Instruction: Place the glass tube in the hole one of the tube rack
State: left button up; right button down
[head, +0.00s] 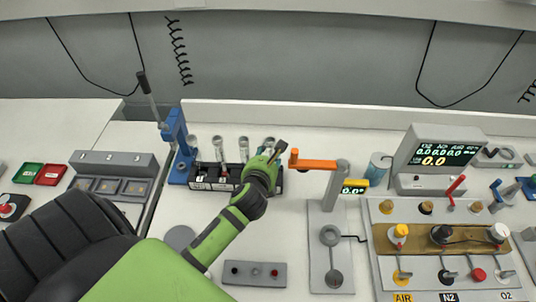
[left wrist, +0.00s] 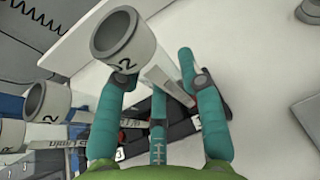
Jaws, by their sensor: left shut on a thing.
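The tube rack (head: 232,177) is a low black block with white labels, left of centre in the head view. Several clear tubes with grey collars stand along it, one of them a tube at its left end (head: 194,146). My left gripper (head: 275,151) is at the rack's right end. In the left wrist view its teal fingers (left wrist: 160,73) are closed around a clear glass tube (left wrist: 158,75) with a thick grey collar. The black rack (left wrist: 135,140) lies below it. I cannot tell whether the held tube's lower end is in a hole. My right gripper is not in view.
An orange arm on a grey post (head: 342,175) stands right of my gripper. A blue clamp stand (head: 178,145) is at the rack's left. A valve panel (head: 440,245) fills the right side. A grey box with buttons (head: 254,273) lies in front.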

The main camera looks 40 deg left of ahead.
pick_arm(q)
jog(key=o, duration=1.2)
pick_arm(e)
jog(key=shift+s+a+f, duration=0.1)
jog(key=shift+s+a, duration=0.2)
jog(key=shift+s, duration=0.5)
pick_arm(q)
jog(key=shift+r, duration=0.1)
jog(key=shift+b+v, duration=0.7)
jog(key=shift+v, duration=5.35)
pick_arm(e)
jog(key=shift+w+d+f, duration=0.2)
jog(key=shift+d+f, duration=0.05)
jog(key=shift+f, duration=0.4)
